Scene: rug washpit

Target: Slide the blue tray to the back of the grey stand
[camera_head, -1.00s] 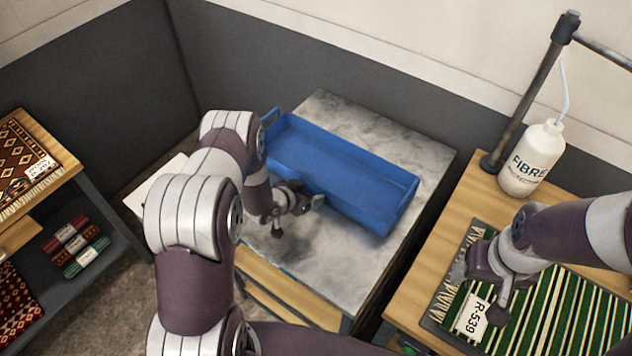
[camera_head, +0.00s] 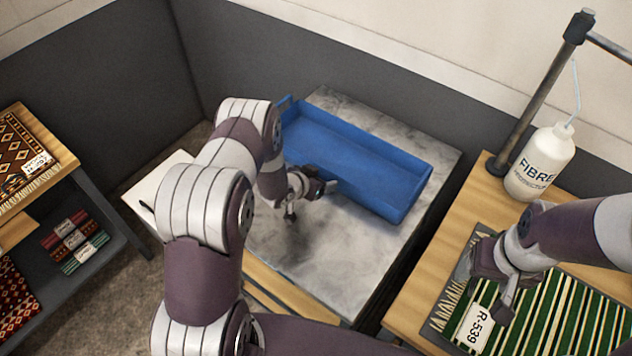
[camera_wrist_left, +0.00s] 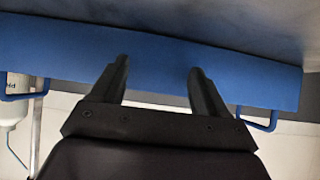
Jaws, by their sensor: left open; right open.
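The blue tray (camera_head: 402,208) lies flat and empty on the marbled grey top of the stand (camera_head: 310,262). A strip of bare top shows behind it. My left gripper (camera_head: 314,194) is open at the tray's near long side. In the left wrist view, its two spread fingers (camera_wrist_left: 158,82) overlap the blue tray wall (camera_wrist_left: 60,48); I cannot tell for sure whether the tips touch. A tray handle shows at each end there. My right gripper (camera_head: 488,290) is open and empty over the green striped rug, apart from the tray.
The wooden table at right holds the striped rug (camera_head: 560,315) with an R-539 tag and a white FIBRE bottle (camera_head: 540,163). A dark post (camera_head: 540,95) stands behind. Grey wall panels (camera_head: 250,55) bound the back. A shelf with rugs (camera_head: 75,240) is at left.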

